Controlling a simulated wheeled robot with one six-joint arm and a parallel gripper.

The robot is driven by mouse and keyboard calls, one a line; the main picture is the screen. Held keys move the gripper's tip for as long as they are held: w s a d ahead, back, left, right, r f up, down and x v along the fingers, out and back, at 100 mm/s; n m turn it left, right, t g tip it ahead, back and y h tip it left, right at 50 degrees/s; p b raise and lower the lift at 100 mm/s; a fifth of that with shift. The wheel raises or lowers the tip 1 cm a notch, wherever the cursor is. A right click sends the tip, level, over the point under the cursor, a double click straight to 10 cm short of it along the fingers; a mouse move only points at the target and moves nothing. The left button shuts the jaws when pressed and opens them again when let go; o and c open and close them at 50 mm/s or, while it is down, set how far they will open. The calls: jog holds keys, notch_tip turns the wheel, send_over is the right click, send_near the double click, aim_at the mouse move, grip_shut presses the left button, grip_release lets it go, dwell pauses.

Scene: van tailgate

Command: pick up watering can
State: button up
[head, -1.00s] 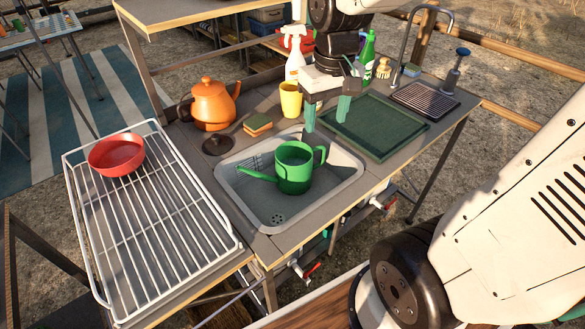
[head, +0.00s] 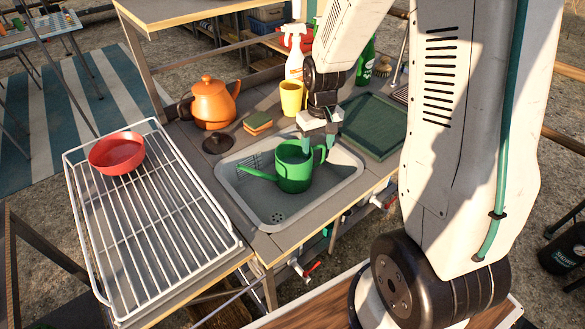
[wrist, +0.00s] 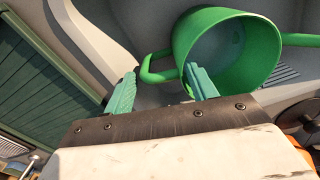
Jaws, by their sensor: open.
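The green watering can (head: 292,170) stands upright in the sink basin, with its spout toward the left and its handle toward the right. In the wrist view the can (wrist: 243,50) shows its open top, and its handle (wrist: 150,68) lies between my fingertips. My gripper (head: 318,145) is over the right side of the can. In the wrist view my gripper (wrist: 160,82) is open, with one green finger on each side of the handle. The finger nearer the can overlaps its rim in the picture; I cannot tell whether they touch.
The sink (head: 245,205) walls surround the can. A green board (head: 375,128) lies right of the sink. A yellow cup (head: 291,98), a sponge (head: 258,123), an orange kettle (head: 211,104) and a spray bottle (head: 295,62) stand behind. A rack (head: 150,225) with a red bowl (head: 117,153) is at left.

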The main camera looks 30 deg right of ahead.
notch_tip(320, 180, down, 5)
jog(key=shift+f, duration=0.15)
jog(key=c, duration=1.2)
